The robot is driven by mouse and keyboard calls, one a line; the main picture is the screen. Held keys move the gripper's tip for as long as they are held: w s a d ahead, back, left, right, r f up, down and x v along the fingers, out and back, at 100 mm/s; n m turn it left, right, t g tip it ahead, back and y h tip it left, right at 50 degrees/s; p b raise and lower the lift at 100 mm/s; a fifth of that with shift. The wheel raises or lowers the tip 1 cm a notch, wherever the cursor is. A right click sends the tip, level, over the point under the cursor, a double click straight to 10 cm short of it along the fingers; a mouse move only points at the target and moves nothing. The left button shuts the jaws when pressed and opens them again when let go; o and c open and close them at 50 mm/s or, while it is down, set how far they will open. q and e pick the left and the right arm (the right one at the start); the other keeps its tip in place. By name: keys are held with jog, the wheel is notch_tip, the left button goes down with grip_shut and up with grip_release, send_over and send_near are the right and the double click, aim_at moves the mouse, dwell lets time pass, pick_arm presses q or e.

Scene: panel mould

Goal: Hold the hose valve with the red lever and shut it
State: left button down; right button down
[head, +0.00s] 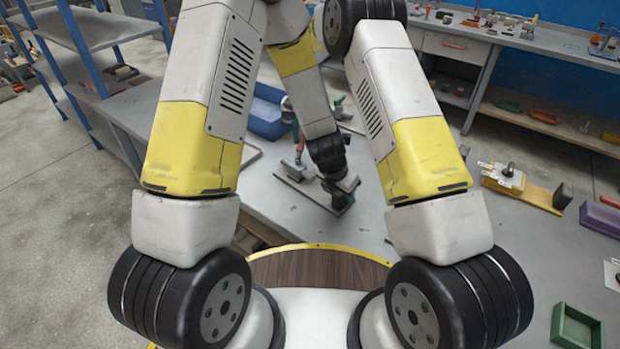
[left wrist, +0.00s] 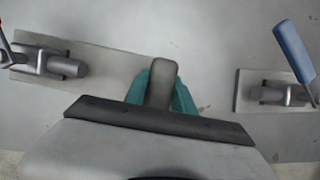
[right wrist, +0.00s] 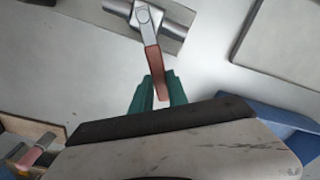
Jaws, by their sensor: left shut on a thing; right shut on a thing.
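The hose valve with the red lever sits on a flat grey plate on the table; its grey body (head: 294,169) shows in the head view, in the left wrist view (left wrist: 62,67) and in the right wrist view (right wrist: 146,14). My left gripper (head: 341,203) is shut on a rounded grey grip piece (left wrist: 161,84) at the plate's other end. My right gripper (head: 297,133) is shut on the red lever (right wrist: 153,62), near its free end. The lever stands out at an angle to the valve body. The left wrist view shows only a bit of the lever at its edge.
A valve with a blue lever (left wrist: 294,50) stands on its own plate right of my left gripper. A blue bin (head: 264,120) lies behind my right gripper. A purple block (head: 601,218) and a green tray (head: 577,328) are far right.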

jog(key=shift+s+d+m, duration=0.35)
jog(key=shift+d+m, duration=0.4)
jog(key=shift+m, duration=0.4)
jog(key=shift+s+d+m, duration=0.3)
jog(key=shift+d+m, duration=0.5)
jog(key=shift+m, duration=0.3)
jog(key=shift+s+d+m, duration=0.35)
jog(key=shift+d+m, duration=0.4)
jog(key=shift+m, duration=0.4)
jog(key=c, duration=1.3)
grip_release()
notch_tip(320, 180, up, 12)
